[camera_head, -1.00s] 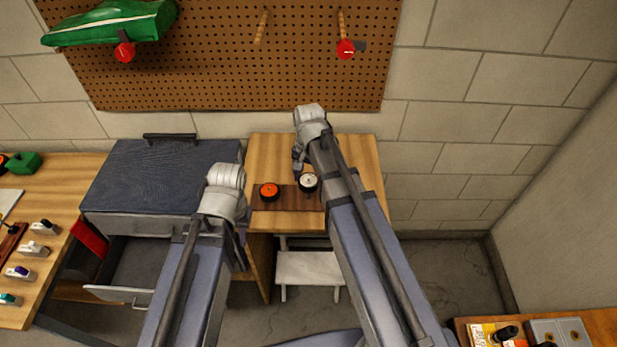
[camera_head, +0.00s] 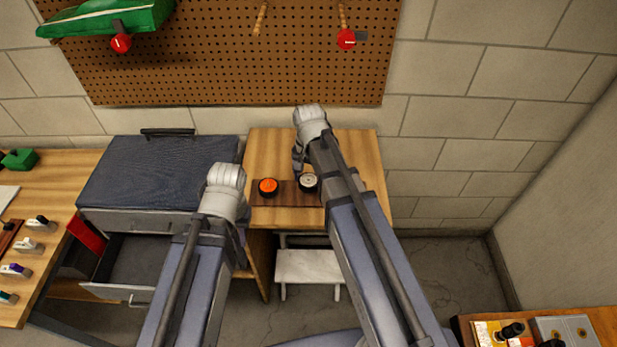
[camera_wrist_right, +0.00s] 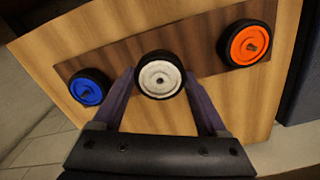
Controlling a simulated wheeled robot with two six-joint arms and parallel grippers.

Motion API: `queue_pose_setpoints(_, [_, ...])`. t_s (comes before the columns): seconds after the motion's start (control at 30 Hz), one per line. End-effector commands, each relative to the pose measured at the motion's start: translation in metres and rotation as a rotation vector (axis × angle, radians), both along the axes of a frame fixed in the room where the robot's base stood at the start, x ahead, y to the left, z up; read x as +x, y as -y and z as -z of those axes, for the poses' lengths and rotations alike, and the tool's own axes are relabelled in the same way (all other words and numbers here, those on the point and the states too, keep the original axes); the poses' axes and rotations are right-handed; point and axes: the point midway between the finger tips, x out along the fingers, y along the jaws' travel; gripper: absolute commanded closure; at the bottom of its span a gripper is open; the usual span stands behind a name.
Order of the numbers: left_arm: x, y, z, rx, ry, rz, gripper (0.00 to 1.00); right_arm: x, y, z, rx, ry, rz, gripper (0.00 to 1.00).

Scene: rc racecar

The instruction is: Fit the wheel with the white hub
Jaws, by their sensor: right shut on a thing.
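The wheel with the white hub (camera_wrist_right: 160,77) is between the fingers of my right gripper (camera_wrist_right: 158,92) in the right wrist view, over the dark wooden board. It also shows in the head view (camera_head: 308,182), beside my right arm. My right gripper is shut on it. Whether the wheel touches the board is hard to tell. A wheel with an orange hub (camera_wrist_right: 247,45) and one with a blue hub (camera_wrist_right: 89,88) rest on the board at either side. My left arm comes in from the lower left in the head view; its gripper's fingers are hidden.
The dark board (camera_head: 290,196) lies on a wooden bench (camera_head: 262,150). A blue-topped cabinet (camera_head: 160,170) with an open drawer (camera_head: 130,265) stands left of it. A pegboard (camera_head: 230,50) hangs behind. A white stool (camera_head: 308,268) stands below. A green car body (camera_head: 105,18) is at upper left.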

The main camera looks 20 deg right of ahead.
Motion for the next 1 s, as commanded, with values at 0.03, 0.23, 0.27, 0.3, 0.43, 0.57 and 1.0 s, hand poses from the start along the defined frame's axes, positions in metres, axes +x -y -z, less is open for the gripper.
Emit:
queue_pose_setpoints(0.03, [0.0, 0.0, 0.003, 0.0, 0.0, 0.0, 0.73, 0.0, 0.0, 0.003, 0.0, 0.0, 0.0, 0.77])
queue_pose_setpoints(0.23, [0.0, 0.0, 0.007, 0.0, 0.0, 0.0, 0.73, 0.0, 0.0, 0.007, 0.0, 0.0, 0.0, 0.77])
queue_pose_setpoints(0.27, [0.0, 0.0, 0.008, 0.0, 0.0, 0.0, 0.73, 0.0, 0.0, 0.008, 0.0, 0.0, 0.0, 0.77])
queue_pose_setpoints(0.3, [0.0, 0.0, 0.009, 0.0, 0.0, 0.0, 0.73, 0.0, 0.0, 0.009, 0.0, 0.0, 0.0, 0.77])
queue_pose_setpoints(0.43, [0.0, 0.0, 0.012, 0.0, 0.0, 0.0, 0.73, 0.0, 0.0, 0.012, 0.0, 0.0, 0.0, 0.77])
queue_pose_setpoints(0.57, [0.0, 0.0, 0.015, 0.0, 0.0, 0.0, 0.73, 0.0, 0.0, 0.015, 0.0, 0.0, 0.0, 0.77])
queue_pose_setpoints(1.0, [0.0, 0.0, 0.026, 0.0, 0.0, 0.0, 0.73, 0.0, 0.0, 0.026, 0.0, 0.0, 0.0, 0.77])
